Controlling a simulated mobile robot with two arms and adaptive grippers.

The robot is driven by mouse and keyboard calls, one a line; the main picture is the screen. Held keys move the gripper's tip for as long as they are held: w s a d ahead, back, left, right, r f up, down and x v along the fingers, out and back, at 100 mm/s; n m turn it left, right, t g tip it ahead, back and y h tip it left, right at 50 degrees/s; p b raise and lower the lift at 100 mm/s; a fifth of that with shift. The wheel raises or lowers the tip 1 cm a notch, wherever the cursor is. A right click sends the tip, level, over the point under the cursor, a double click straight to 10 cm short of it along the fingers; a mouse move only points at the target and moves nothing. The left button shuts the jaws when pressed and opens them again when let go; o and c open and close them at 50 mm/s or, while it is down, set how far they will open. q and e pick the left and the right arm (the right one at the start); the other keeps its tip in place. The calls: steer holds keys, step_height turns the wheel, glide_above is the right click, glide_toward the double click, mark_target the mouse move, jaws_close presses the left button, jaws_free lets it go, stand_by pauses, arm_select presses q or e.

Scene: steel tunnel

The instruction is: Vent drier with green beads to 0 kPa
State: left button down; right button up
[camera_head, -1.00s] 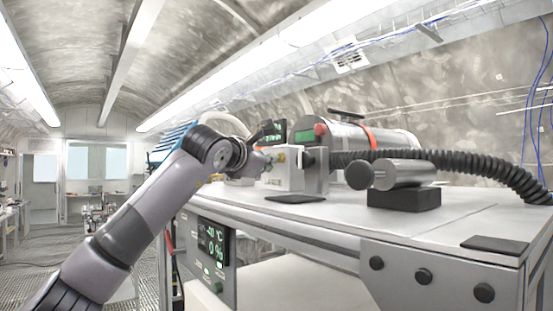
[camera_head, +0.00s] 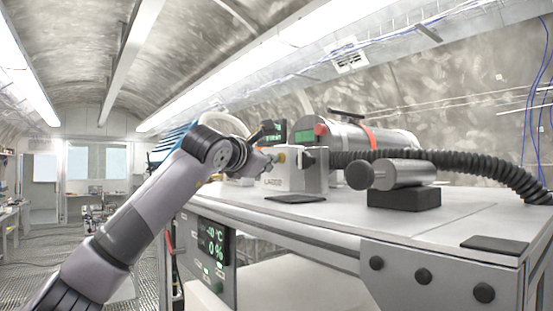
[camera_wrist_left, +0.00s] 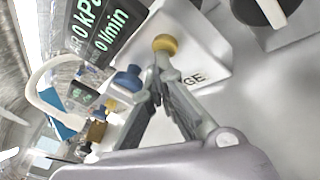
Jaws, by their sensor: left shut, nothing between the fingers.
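My left gripper (camera_head: 270,163) reaches in from the left to a white box (camera_head: 298,177) on the bench. In the left wrist view its fingers (camera_wrist_left: 157,84) are shut and empty, close to a blue knob (camera_wrist_left: 128,78) and below a yellow knob (camera_wrist_left: 165,44) on the box. Whether a fingertip touches the blue knob I cannot tell. A brass fitting (camera_wrist_left: 97,131) is at the lower left. A dark display (camera_wrist_left: 100,28) shows green digits with 0 kPa and 0 l/min. I cannot make out green beads or a drier. My right gripper is not in view.
A steel cylinder (camera_head: 347,137) with an orange band lies behind the box. A black corrugated hose (camera_head: 462,165) runs right. A metal cylinder on a black block (camera_head: 404,198) stands on the white bench top (camera_head: 455,222). A front panel (camera_head: 212,245) shows 0 %.

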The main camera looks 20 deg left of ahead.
arm_select(q)
steer(key=shift+s+a+f+b, duration=0.15)
steer(key=shift+s+a+b, duration=0.2)
steer(key=shift+s+b, duration=0.2)
steer(key=shift+s+a, duration=0.15)
steer(key=shift+s, duration=0.05)
steer(key=shift+s, duration=0.1)
steer(key=shift+s+a+b, duration=0.35)
steer(key=shift+s+b, duration=0.1)
steer(key=shift+b, duration=0.1)
steer(key=shift+s+a+b, duration=0.35)
steer(key=shift+s+a, duration=0.15)
steer(key=shift+s, duration=0.35)
steer(key=shift+s+a+b, duration=0.35)
steer(key=shift+s+a, duration=0.1)
steer(key=shift+s, duration=0.35)
steer(key=shift+w+d, duration=0.1)
